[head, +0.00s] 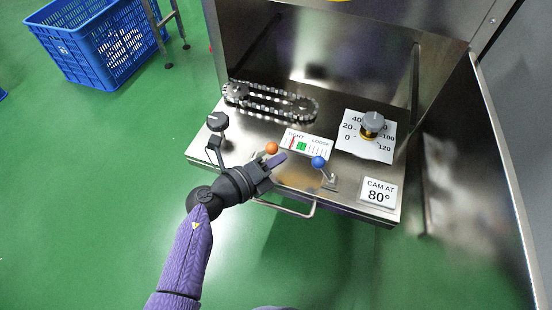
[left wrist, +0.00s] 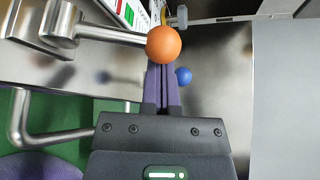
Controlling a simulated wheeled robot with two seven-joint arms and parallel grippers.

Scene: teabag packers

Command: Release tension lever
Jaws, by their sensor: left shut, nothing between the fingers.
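A lever with an orange ball (head: 272,148) stands on the steel machine shelf, beside the TIGHT/LOOSE gauge (head: 308,146), whose green mark sits nearer TIGHT. A lever with a blue ball (head: 319,162) stands to its right. My left gripper (head: 282,158) is shut and empty, close to the orange ball. In the left wrist view the orange ball (left wrist: 163,43) overlaps the ends of the closed fingers (left wrist: 163,85); I cannot tell whether they touch. The blue ball (left wrist: 184,76) shows beyond the fingers. My right gripper is out of view.
A chain on sprockets (head: 270,103) lies at the back. A dial knob (head: 372,122) and a "CAM AT 80°" sign (head: 379,193) are at right. A bar handle (head: 300,212) juts from the front. A blue crate (head: 95,42) stands far left.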

